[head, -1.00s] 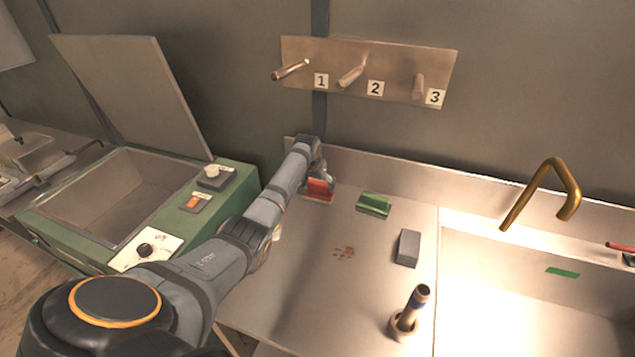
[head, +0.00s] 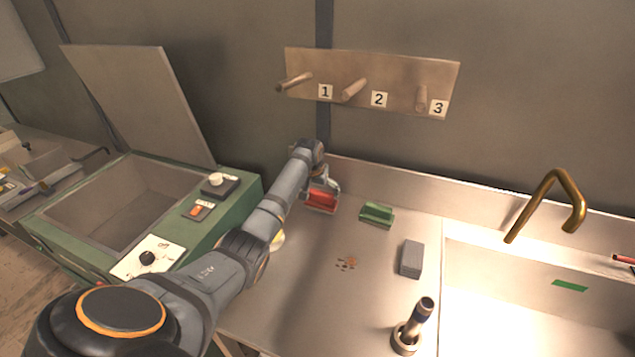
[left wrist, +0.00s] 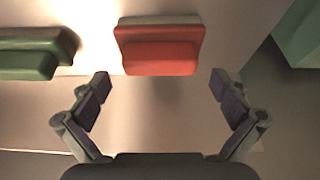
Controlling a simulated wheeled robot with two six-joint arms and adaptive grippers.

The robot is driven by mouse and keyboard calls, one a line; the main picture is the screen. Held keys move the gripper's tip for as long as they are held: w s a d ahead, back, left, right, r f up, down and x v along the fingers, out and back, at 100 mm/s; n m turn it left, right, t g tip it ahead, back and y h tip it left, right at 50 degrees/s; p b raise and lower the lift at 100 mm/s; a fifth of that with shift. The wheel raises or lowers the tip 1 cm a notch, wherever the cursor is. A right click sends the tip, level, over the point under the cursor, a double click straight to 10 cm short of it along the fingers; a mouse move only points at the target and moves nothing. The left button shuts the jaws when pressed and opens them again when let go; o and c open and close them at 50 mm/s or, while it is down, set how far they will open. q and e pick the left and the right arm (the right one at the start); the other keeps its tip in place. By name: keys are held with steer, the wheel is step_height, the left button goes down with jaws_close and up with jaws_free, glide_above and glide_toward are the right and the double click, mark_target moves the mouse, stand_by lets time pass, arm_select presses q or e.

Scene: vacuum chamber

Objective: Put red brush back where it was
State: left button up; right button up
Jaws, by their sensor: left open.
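The red brush (head: 321,201) lies on the steel counter near the back wall, left of a green brush (head: 377,214). In the left wrist view the red brush (left wrist: 160,46) sits just beyond my open fingertips, centred between them and apart from both. My left gripper (left wrist: 160,83) is open and empty. In the head view my left gripper (head: 327,187) is beside the red brush, and the wrist partly hides it. The green brush also shows in the left wrist view (left wrist: 35,53). My right gripper is not in view.
A grey block (head: 411,259) and a dark-topped upright tool in a ring base (head: 417,322) stand on the counter. Small brown spots (head: 347,263) mark its middle. A sink with a brass tap (head: 550,200) is right. A green open-lidded machine (head: 228,205) stands left. Numbered pegs (head: 355,88) are above.

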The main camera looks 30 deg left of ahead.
arm_select(q)
steer(key=b+v, duration=0.1)
steer(key=v, duration=0.8)
steer(key=shift+s+r, duration=0.1)
steer(key=shift+r, duration=0.05)
